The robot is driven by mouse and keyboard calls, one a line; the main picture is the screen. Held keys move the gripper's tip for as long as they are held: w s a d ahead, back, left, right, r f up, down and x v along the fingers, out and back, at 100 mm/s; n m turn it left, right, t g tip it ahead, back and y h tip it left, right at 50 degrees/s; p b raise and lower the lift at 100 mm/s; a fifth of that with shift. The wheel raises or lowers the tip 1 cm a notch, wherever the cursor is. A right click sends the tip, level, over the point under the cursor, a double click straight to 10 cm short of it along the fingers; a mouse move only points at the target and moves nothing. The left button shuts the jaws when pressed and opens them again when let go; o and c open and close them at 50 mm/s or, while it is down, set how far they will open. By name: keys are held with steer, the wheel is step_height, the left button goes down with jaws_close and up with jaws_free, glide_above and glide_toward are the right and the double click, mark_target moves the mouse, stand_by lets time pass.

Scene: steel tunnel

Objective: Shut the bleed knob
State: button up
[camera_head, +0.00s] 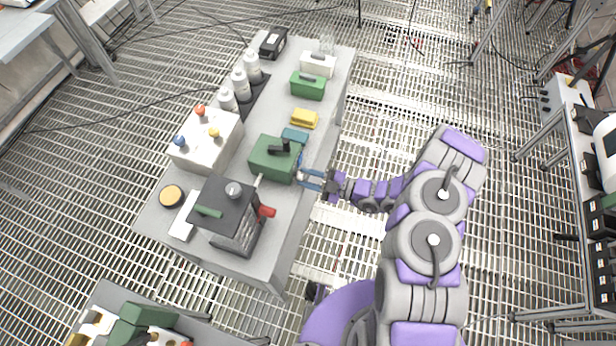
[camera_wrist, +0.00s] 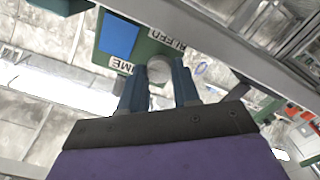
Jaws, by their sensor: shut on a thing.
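The bleed knob (camera_wrist: 159,70) is a grey round knob on a green box, beside a label reading BLEED (camera_wrist: 168,40). In the wrist view my gripper (camera_wrist: 157,79) has one blue finger on each side of the knob and is shut on it. In the head view my gripper (camera_head: 309,180) is at the right side of the green box (camera_head: 268,160), which stands on the grey table. The knob itself is too small and covered to make out there. The wrist view also shows a blue square (camera_wrist: 119,36) on the box and a second, partly readable label (camera_wrist: 122,66).
A dark-topped device (camera_head: 225,205) with a red part (camera_head: 266,211) stands close in front of the green box. A white box with coloured knobs (camera_head: 207,145) is to the left. A yellow block (camera_head: 305,118) and another green box (camera_head: 308,86) lie behind. Grating floor lies right of the table.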

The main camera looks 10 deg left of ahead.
steer(key=shift+f+m, duration=0.3)
steer(key=o, duration=0.6)
steer(key=shift+w, duration=0.1)
steer(key=shift+o, duration=1)
steer(key=shift+w, duration=0.1)
steer(key=shift+o, duration=1.3)
steer(key=shift+r, duration=0.15)
steer(key=shift+d, duration=0.1)
steer(key=s+d+p, duration=0.1)
steer(key=d+p, duration=0.2)
steer(key=d, duration=1.4)
steer(key=shift+s+d, duration=0.15)
steer(key=shift+s, duration=0.1)
